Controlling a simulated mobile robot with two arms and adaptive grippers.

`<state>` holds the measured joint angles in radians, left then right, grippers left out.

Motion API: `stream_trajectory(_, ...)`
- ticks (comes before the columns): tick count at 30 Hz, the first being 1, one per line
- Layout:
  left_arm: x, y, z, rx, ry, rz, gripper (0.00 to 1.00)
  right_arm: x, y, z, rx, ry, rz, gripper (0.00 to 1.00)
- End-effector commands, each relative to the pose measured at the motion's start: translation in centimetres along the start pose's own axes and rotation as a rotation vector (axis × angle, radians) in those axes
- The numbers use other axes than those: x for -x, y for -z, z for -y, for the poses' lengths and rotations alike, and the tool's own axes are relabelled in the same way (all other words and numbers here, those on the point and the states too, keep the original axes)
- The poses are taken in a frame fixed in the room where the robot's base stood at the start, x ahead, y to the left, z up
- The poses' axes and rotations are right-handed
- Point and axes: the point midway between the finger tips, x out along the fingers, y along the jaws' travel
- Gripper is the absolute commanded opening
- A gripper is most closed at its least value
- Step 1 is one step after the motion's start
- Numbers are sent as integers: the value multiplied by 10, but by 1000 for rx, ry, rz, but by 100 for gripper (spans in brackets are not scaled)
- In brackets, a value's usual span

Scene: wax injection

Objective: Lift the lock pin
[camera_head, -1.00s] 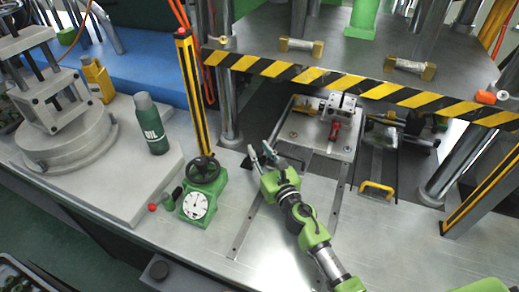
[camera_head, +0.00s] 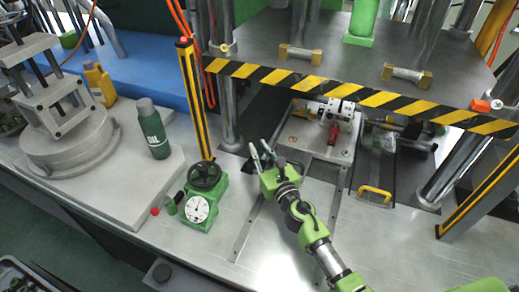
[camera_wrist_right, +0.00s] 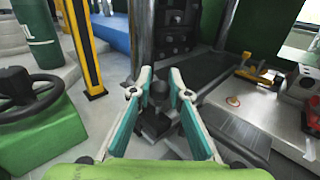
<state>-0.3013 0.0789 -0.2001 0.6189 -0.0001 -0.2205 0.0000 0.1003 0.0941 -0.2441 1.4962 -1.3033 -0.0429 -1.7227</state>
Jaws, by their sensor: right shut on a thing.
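The lock pin (camera_wrist_right: 158,92) shows in the right wrist view as a dark round knob above a small dark block. My right gripper (camera_wrist_right: 161,80) is shut on it, with one teal-and-grey finger on each side of the knob. In the head view the right gripper (camera_head: 259,148) is at the front left of the metal plate under the press, its fingertips pointing away from me. The pin is too small and covered to make out clearly there. My left gripper is not in view.
The plate with a red clamp handle (camera_head: 333,133) lies under the striped press edge (camera_head: 340,92). A green dial gauge with handwheel (camera_head: 200,205) and a green oil bottle (camera_head: 153,130) stand left. A yellow handle (camera_head: 375,194) lies right. The front table is mostly clear.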

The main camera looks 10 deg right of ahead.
Motion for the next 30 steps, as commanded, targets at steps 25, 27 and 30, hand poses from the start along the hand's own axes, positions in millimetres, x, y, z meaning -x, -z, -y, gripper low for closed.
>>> stream_trajectory(25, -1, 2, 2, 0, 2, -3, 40, 31, -2, 0, 4, -2, 5, 25)
stream_trajectory(27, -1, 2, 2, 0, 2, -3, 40, 47, -1, 0, 1, -1, 4, 25)
stream_trajectory(30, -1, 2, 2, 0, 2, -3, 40, 70, -2, 0, -1, 0, 5, 25)
